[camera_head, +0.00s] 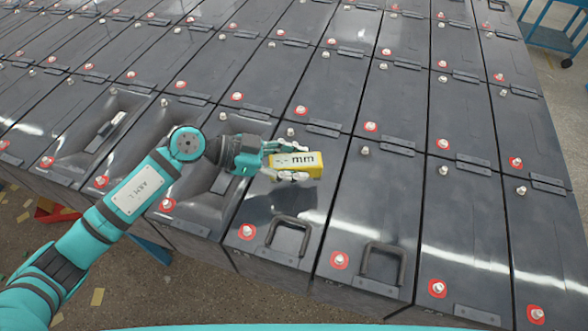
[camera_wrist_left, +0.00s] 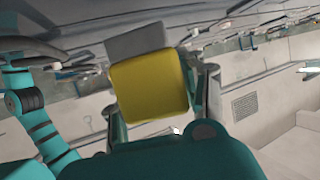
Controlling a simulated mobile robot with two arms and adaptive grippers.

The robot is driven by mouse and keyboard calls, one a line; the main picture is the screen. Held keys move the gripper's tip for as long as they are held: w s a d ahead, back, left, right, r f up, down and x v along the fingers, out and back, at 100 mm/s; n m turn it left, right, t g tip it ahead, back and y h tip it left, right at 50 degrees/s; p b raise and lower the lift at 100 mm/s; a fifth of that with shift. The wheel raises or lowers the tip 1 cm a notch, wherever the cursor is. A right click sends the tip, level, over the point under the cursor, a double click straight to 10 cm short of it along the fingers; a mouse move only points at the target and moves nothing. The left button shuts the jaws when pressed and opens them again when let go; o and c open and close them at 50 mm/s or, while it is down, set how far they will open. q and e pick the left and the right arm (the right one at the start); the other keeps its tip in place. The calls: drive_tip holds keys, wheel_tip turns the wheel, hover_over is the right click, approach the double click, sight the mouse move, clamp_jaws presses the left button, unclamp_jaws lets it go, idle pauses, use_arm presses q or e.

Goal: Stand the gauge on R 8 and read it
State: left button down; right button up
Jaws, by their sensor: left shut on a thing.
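The gauge is a yellow box (camera_head: 314,170) with a pale display reading "-.- mm", so no figure shows. My left gripper (camera_head: 287,161) is shut around it; in the wrist view the gauge (camera_wrist_left: 148,88) sits between the two metal fingers. The gauge appears held above a dark grey battery (camera_head: 272,206) in the front row, with a dark shadow on the lid below. I cannot make out any R 8 label, so I cannot tell which battery this is. My right gripper is out of view.
Rows of dark batteries with red-ringed and pale terminals fill the view. Black handles (camera_head: 288,236) and (camera_head: 382,262) stand up from two lids near the front edge. A red bin (camera_head: 55,211) is on the floor at left. A blue cart (camera_head: 555,36) stands at the top right.

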use_arm(q)
drive_tip(key=shift+w+f, duration=0.1)
drive_tip(key=shift+w, duration=0.1)
drive_tip(key=shift+f+p, duration=0.35)
drive_tip(key=shift+f, duration=1.3)
drive_tip(key=shift+f, duration=0.15)
drive_tip(key=c, duration=0.8)
unclamp_jaws()
drive_tip(key=shift+o, duration=0.2)
drive_tip(key=b+v, duration=0.3)
drive_tip(key=v, duration=0.9)
drive_tip(key=shift+a, duration=0.1)
